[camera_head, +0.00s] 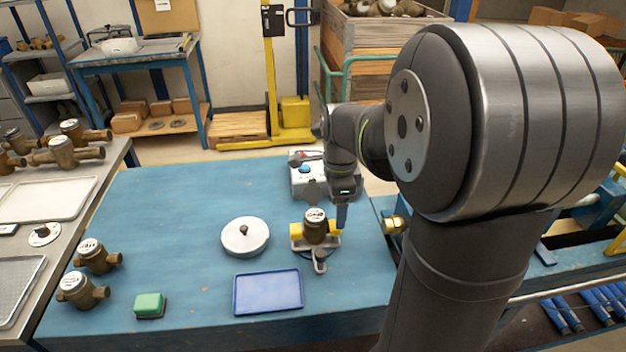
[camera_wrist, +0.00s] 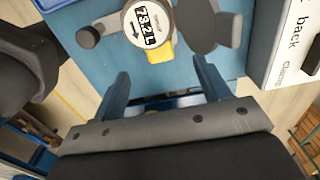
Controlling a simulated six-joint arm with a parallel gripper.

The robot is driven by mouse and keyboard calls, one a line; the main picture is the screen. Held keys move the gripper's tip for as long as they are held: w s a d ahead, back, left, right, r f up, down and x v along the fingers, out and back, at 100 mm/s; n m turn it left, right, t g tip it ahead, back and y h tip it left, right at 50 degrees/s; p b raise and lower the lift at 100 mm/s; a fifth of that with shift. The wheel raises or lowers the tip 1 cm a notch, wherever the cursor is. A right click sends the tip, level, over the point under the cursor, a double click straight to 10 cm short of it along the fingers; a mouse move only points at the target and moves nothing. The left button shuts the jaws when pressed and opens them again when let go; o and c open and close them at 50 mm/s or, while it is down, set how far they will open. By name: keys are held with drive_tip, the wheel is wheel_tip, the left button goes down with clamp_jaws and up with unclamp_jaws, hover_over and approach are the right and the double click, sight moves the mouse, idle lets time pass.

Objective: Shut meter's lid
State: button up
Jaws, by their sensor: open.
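The brass meter (camera_head: 316,230) sits upright in a holder with yellow jaws (camera_head: 297,232) on the blue bench. In the wrist view, the meter's face (camera_wrist: 148,24) is uncovered and reads 73.2 L. A dark grey rounded part (camera_wrist: 208,22) is beside the face there; I cannot tell whether it is the lid or part of the holder. My gripper (camera_head: 342,218) is just right of the meter in the head view, fingers pointing down. In the wrist view, my gripper (camera_wrist: 160,72) is open, with nothing between its fingers, and the meter is beyond the fingertips.
A white box with a blue button (camera_head: 305,172) stands behind the meter. A round white lidded dish (camera_head: 245,249), a blue tray (camera_head: 237,306) and a green block (camera_head: 149,305) lie nearby. Brass meters (camera_head: 97,257) stand at left. The bench's back left is clear.

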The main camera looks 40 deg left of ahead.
drive_tip(key=c, duration=0.3)
drive_tip(key=shift+w+a+r+n, duration=0.15)
drive_tip(key=shift+a+r+n, duration=0.05)
drive_tip(key=shift+r+n, duration=0.15)
drive_tip(key=c, duration=0.3)
drive_tip(key=a+r+n, duration=0.3)
drive_tip(key=r+n, duration=0.6)
drive_tip(key=r, duration=0.2)
drive_tip(key=a+r+n, duration=0.4)
drive_tip(key=r+n, duration=0.4)
drive_tip(key=r, duration=0.2)
drive_tip(key=shift+c, duration=0.2)
wheel_tip(320, 180, down, 16)
drive_tip(key=shift+d+f, duration=0.15)
drive_tip(key=shift+f, duration=0.05)
clamp_jaws()
